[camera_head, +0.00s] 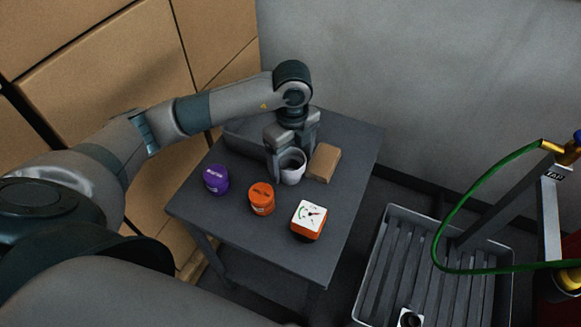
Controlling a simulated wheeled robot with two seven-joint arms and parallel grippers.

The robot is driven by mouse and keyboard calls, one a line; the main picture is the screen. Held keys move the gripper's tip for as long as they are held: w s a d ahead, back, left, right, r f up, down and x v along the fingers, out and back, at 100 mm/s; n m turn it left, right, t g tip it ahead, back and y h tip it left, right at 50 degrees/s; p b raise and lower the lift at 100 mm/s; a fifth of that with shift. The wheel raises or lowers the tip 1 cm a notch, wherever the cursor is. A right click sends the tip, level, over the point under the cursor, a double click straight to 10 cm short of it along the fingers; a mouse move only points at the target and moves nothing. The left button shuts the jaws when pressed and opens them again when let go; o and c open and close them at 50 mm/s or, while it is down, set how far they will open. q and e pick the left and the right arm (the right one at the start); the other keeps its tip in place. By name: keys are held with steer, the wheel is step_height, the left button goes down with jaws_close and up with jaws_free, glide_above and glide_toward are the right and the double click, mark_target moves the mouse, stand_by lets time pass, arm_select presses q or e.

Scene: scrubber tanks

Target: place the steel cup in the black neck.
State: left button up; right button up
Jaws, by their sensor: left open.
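The steel cup (292,171), pale and open-topped, stands upright on the dark grey table (215,237). My left gripper (289,158) reaches down at the cup from behind and is open. One finger is close by the cup's left side and the other is behind its right side. I cannot tell whether either finger touches it. A small white piece with a dark round opening (409,318), perhaps the black neck, is at the bottom edge in the slatted grey tray and is partly cut off. My right gripper is not in view.
A tan block (324,162) stands just right of the cup. A purple jar (216,179), an orange jar (261,198) and an orange-white gauge box (309,219) stand nearer. Right of the table are the slatted tray (388,260) and a green hose (444,222) on a metal frame.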

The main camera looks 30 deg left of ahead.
arm_select(q)
steer(key=c, duration=1.2)
steer(key=shift+r, duration=0.1)
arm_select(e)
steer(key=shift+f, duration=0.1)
